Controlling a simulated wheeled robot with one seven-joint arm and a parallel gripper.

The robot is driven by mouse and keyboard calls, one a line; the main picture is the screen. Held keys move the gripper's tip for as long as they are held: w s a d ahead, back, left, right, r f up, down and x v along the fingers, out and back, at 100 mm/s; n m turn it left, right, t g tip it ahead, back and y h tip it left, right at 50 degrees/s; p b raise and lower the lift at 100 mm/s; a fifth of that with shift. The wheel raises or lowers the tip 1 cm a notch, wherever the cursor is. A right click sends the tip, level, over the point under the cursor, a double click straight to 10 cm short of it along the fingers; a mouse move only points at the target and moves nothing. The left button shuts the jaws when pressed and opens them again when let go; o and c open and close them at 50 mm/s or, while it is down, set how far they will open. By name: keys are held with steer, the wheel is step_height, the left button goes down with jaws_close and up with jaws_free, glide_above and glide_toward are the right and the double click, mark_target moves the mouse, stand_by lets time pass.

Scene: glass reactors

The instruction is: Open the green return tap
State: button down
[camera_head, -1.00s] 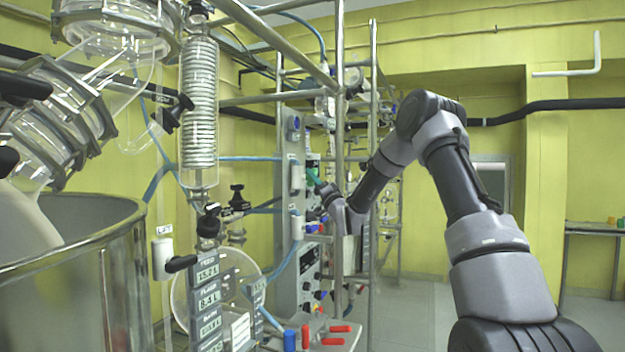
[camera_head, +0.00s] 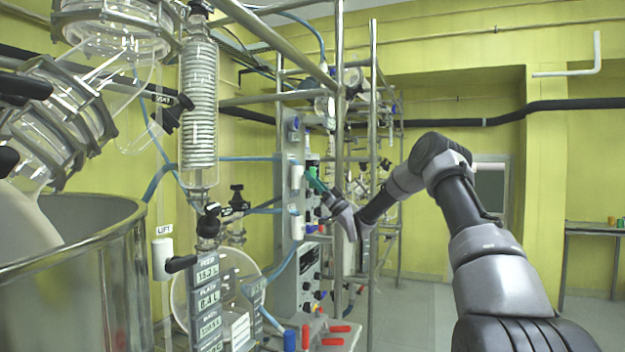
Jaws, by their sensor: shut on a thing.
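The green return tap (camera_head: 316,181) shows as a small green handle on the upright grey panel, right of the coiled condenser. It slants down to the right. My gripper (camera_head: 325,193) reaches in from the right with its fingertips at this handle and is shut on it. The fingers are small in view and partly cover the handle's lower end. The tap's body behind the handle is hard to make out.
Metal frame posts (camera_head: 339,120) stand close to my gripper and forearm. Red handles (camera_head: 340,328) and a blue handle (camera_head: 290,340) sit low in front. A steel vessel (camera_head: 75,270) fills the lower left. The floor (camera_head: 415,310) at right is clear.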

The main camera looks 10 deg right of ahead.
stand_by(0.5)
steer(key=c, duration=0.7)
jaws_free()
steer(key=shift+f, duration=0.1)
steer(key=v, duration=1)
steer(key=shift+s+d+f, duration=0.1)
steer(key=shift+d+f, duration=0.15)
